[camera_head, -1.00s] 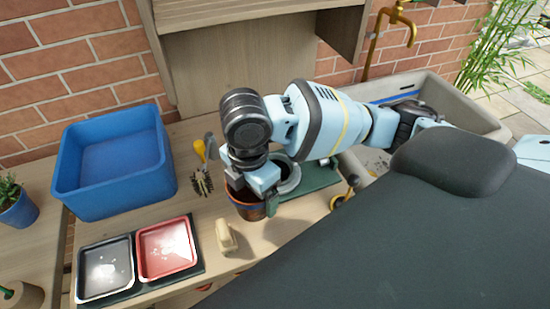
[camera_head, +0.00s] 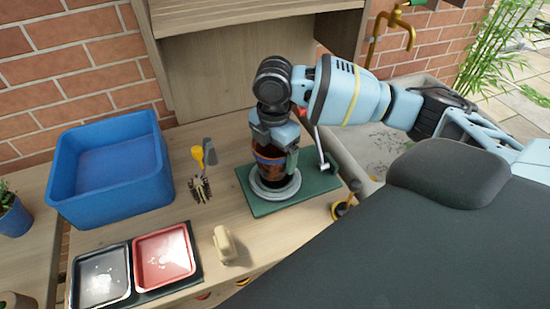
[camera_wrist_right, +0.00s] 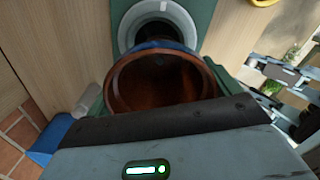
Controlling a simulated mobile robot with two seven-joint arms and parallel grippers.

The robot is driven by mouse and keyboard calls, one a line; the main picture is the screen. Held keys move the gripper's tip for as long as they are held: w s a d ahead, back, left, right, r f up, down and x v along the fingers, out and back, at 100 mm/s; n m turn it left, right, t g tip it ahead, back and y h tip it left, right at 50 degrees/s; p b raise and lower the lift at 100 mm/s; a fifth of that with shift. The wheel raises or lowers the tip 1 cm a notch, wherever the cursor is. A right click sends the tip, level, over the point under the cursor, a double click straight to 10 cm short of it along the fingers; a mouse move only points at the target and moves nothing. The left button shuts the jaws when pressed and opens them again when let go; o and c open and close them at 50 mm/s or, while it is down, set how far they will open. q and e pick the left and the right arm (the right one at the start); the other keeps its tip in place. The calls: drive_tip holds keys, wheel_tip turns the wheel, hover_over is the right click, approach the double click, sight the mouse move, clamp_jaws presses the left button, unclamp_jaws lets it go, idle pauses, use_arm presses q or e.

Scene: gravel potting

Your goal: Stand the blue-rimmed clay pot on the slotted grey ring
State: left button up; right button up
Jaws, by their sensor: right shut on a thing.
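The blue-rimmed clay pot (camera_head: 268,165) is held in my right gripper (camera_head: 276,140), with its blue band visible in the head view. In the right wrist view I look into the open, brown pot (camera_wrist_right: 160,82); its blue edge shows at the far side. The slotted grey ring (camera_head: 275,191) lies on a green base, and the pot overlaps its back part in the head view. In the right wrist view the ring (camera_wrist_right: 157,12) is partly hidden behind the pot. I cannot tell whether the pot touches the ring. My left gripper is not in view.
The green base (camera_head: 318,184) has a grey lever at its back right. A blue tub (camera_head: 110,190), a black tray (camera_head: 100,278) and a red tray (camera_head: 165,256) are at left. A yellow-handled tool (camera_head: 198,156), a brush (camera_head: 200,190) and a beige object (camera_head: 224,244) lie between. The sink is behind right.

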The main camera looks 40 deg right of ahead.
drive_tip(key=f, duration=0.2)
drive_tip(key=d, duration=0.1)
drive_tip(key=shift+w+f, duration=0.25)
drive_tip(key=shift+f, duration=0.15)
drive_tip(key=shift+a+f, duration=0.1)
drive_tip(key=shift+f, duration=0.25)
drive_tip(key=o, duration=1)
drive_tip(key=shift+f, duration=0.15)
wheel_tip(320, 180, up, 12)
drive_tip(key=p, duration=0.1)
